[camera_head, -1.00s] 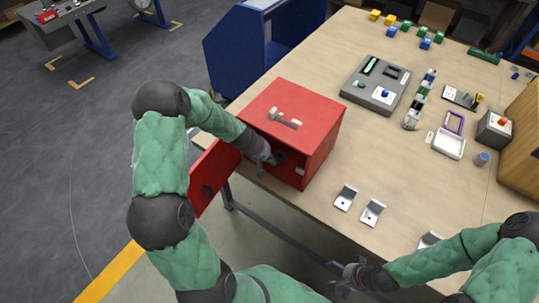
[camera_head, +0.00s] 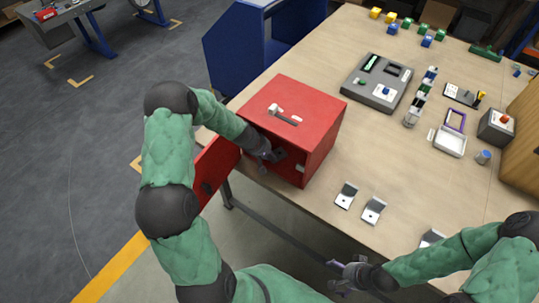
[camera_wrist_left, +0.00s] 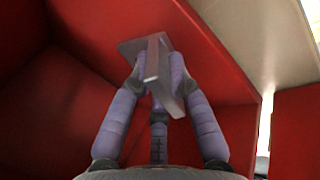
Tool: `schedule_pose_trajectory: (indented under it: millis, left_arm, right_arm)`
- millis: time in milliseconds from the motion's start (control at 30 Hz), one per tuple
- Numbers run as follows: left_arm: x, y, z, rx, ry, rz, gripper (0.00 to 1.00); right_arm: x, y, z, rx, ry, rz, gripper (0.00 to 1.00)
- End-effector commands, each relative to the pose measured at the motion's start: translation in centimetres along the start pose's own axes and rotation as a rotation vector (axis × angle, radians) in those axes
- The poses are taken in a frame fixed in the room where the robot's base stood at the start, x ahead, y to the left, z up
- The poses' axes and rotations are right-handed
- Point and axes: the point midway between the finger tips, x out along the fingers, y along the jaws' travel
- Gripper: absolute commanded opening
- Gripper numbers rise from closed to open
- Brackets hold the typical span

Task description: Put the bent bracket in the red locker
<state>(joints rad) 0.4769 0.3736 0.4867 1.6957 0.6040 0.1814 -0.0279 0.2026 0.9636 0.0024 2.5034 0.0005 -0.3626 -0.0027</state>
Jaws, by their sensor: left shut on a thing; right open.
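The red locker (camera_head: 322,108) stands on the table's near left edge, its door (camera_head: 217,160) swung open to the left. My left gripper (camera_head: 274,156) is at the locker's open front, with its fingers reaching inside. In the left wrist view, it is shut on a grey metal bent bracket (camera_wrist_left: 154,62), with red locker walls (camera_wrist_left: 225,75) around it. Whether the bracket touches a wall or the floor I cannot tell. My right gripper (camera_head: 342,272) is open and empty, off the table's front edge.
More bent brackets lie on the table right of the locker: one (camera_head: 346,195), another (camera_head: 373,210), and one (camera_head: 432,238) partly hidden by my right arm. A grey tray (camera_head: 363,92) with parts lies behind.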

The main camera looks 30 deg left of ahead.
Motion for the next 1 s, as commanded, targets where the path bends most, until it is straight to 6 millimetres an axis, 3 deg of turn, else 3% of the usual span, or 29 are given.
schedule_pose_trajectory:
  millis: [33,67,133,567,1000]
  left_arm:
    - [0.2,-0.1,0.0,0.0,0.0,0.0,0.0]
    - [0.2,-0.1,0.0,0.0,-0.001,0.0,0.24]
    - [0.2,-0.1,0.0,0.0,-0.001,0.0,0.42]
    - [-0.3,0.1,0.0,0.0,-0.001,0.0,0.42]
    - [-6.7,0.1,0.0,0.0,0.0,0.0,0.42]
  right_arm:
    - [0.3,0.1,0.0,0.0,0.0,0.0,0.97]
    - [0.2,0.1,0.0,0.0,0.0,0.0,0.97]
    - [0.2,0.1,0.0,0.0,0.0,0.0,0.97]
    - [-0.3,-0.1,0.0,0.0,0.0,0.0,0.97]
    - [-2.2,-0.8,0.1,0.0,0.0,0.0,0.97]
